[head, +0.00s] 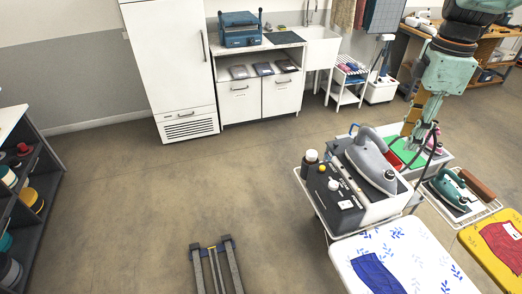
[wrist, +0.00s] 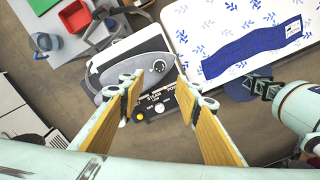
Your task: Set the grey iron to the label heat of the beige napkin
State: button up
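The grey iron (head: 368,165) rests on a white and black steam station (head: 338,205); the iron also shows in the wrist view (wrist: 132,68). The station's dark front panel carries a white knob (head: 333,185), a yellow button and small marks. In the wrist view the panel (wrist: 150,112) shows lettering, partly behind a finger; the knob's setting is too small to read. My gripper (wrist: 160,92) is open and empty, its two fingers apart above the panel. In the head view it hangs right of the iron. I cannot make out a beige napkin in either view.
A blue cloth (head: 378,272) with a white label in the wrist view (wrist: 292,29) lies on a leaf-patterned board (head: 425,260). A red cloth (head: 507,243) lies on a yellow board. A teal iron (head: 450,187) stands right.

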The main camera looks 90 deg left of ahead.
aim_at(391, 173)
jog(key=shift+s+a+r, duration=0.1)
jog(key=shift+s+r, duration=0.15)
jog(key=shift+s, duration=0.1)
jog(key=shift+w+f, duration=0.15)
jog(key=shift+f, duration=3.4)
jog(key=shift+w+f, duration=0.1)
jog(key=shift+f, duration=3.45)
jog(key=c, duration=0.9)
